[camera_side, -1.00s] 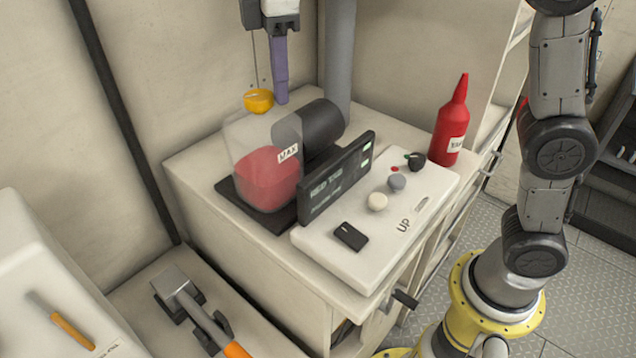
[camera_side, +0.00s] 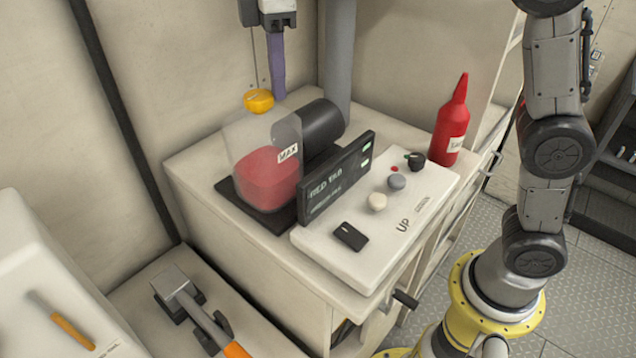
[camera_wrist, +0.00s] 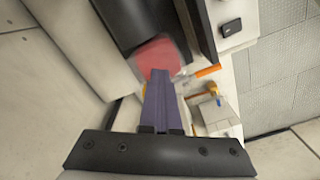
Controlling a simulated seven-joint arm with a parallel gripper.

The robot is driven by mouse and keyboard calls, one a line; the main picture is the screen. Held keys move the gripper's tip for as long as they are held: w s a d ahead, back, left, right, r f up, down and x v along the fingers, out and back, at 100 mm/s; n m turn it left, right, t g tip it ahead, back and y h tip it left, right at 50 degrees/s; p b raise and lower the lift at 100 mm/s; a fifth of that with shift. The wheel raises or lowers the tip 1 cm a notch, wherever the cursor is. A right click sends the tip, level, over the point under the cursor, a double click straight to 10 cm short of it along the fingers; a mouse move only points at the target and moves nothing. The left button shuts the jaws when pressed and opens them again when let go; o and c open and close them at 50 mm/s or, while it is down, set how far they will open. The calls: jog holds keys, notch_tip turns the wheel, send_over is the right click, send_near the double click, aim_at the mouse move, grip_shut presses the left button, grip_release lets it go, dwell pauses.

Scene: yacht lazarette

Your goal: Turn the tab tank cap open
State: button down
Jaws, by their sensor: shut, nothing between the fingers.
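The tank (camera_side: 268,165) is a clear container with red liquid inside and a MAX label on its side. Its yellow-orange cap (camera_side: 259,100) sits on top at the back left. My gripper (camera_side: 279,95) has purple fingers, shut and empty, pointing down just right of the cap. I cannot tell whether they touch it. In the wrist view, my shut fingers (camera_wrist: 160,76) reach toward the red tank (camera_wrist: 155,52) and hide most of the cap, with only a yellow sliver showing beside them.
A dark cylinder (camera_side: 322,124) lies right of the tank, and a grey pipe (camera_side: 339,60) rises behind. A display (camera_side: 336,180) reading RED TAB stands in front. A white panel (camera_side: 385,245) carries knobs. A red bottle (camera_side: 449,135) stands at right. A wall is close behind.

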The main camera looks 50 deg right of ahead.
jog(key=shift+w+d, duration=0.15)
jog(key=shift+w, duration=0.3)
jog(key=shift+s+d+r, duration=0.1)
jog(key=shift+s+d, duration=0.05)
jog(key=shift+d, duration=0.25)
notch_tip(320, 180, up, 6)
jog(key=shift+f, duration=0.1)
dwell(0.3)
